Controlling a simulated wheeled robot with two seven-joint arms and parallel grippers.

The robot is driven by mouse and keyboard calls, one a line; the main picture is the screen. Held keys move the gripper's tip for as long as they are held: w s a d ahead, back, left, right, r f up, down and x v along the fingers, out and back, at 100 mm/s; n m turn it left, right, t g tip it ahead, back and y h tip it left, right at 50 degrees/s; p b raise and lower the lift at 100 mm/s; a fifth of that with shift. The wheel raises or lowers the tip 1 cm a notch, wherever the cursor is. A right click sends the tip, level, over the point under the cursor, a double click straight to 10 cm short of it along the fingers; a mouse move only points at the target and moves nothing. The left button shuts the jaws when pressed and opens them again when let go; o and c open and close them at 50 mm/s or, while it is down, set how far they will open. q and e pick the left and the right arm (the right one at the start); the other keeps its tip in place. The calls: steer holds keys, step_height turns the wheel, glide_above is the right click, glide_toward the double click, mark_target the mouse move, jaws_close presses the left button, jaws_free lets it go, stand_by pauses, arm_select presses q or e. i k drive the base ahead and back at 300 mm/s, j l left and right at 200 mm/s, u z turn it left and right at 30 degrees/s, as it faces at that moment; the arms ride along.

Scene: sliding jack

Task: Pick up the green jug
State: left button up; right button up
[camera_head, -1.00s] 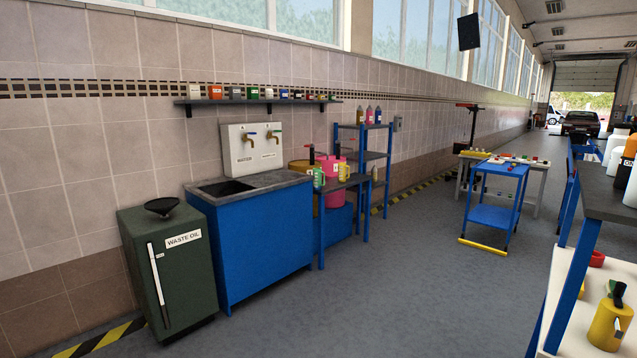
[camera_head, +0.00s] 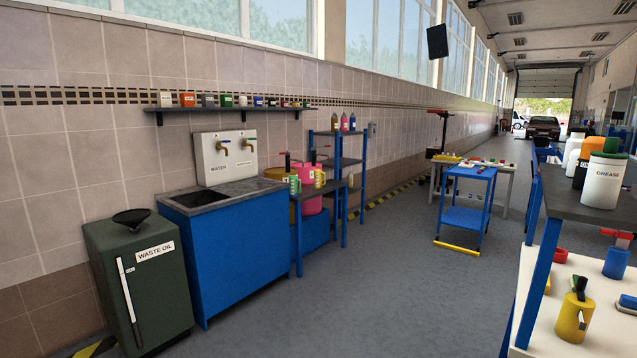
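A small green jug (camera_head: 295,185) stands on the dark-topped blue bench (camera_head: 316,192) just right of the sink, against the tiled wall. A yellow jug (camera_head: 319,179) stands beside it on its right. The green jug looks upright and is small at this distance. Neither of my grippers shows in the view.
A blue sink cabinet (camera_head: 246,250) and a green waste oil cabinet (camera_head: 139,285) line the wall on the left. A blue cart (camera_head: 463,217) stands further off. A white-topped bench (camera_head: 545,310) with containers is close on the right. The grey floor (camera_head: 370,300) between is clear.

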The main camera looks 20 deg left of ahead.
mark_target(293, 180)
steer(key=u, duration=1.3)
steer(key=z, duration=0.3)
steer(key=i, duration=2.75)
steer(key=l+z, duration=0.05)
steer(key=l, duration=0.1)
